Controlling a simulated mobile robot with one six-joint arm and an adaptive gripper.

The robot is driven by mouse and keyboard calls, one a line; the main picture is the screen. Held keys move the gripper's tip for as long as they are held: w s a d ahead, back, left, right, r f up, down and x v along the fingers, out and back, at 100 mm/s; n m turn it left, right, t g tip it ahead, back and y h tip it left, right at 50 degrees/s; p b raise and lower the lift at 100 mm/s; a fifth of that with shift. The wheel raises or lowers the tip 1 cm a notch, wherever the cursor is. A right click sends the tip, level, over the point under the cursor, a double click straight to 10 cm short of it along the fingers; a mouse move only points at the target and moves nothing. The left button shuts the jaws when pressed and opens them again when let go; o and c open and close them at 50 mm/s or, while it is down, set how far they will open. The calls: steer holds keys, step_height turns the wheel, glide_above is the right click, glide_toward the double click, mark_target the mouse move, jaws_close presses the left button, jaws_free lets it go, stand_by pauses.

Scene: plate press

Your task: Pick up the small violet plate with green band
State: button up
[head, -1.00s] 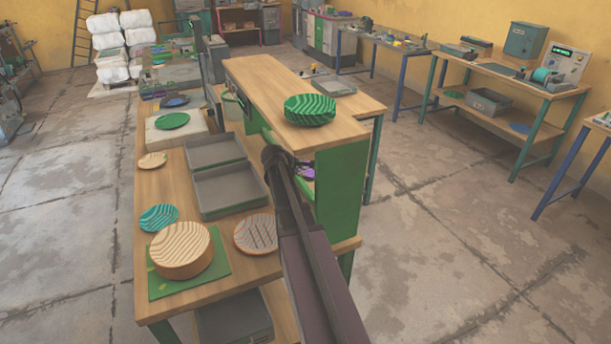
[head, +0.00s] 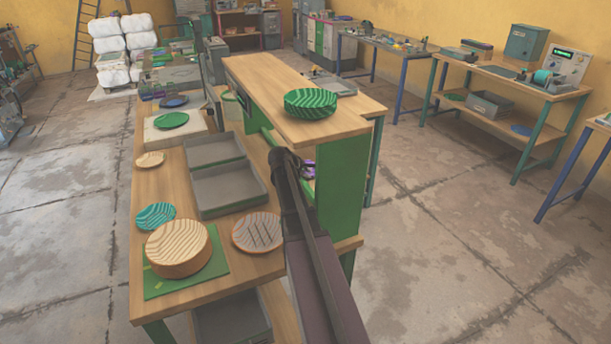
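A small patch of violet (head: 308,165) shows just right of my arm's dark joint, under the raised wooden shelf and beside its green side panel. It may be part of the violet plate; most of it is hidden, and I cannot make out a green band. My arm rises from the bottom right of the head view to that joint. My gripper does not show; the arm and the bench hide what lies beyond the joint.
On the bench (head: 150,190) are grey trays (head: 228,187), a round wooden stack (head: 177,247), a teal plate (head: 156,216) and a patterned plate (head: 258,232). Open floor lies to the right.

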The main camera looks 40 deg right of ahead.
steer(key=shift+d+f, duration=0.25)
steer(key=shift+f, duration=0.05)
stand_by(0.4)
jaws_close()
steer(key=shift+r, duration=0.2)
step_height(320, 180, up, 10)
steer(key=p, duration=0.9)
steer(key=shift+f+p, duration=0.15)
steer(key=shift+p, duration=0.25)
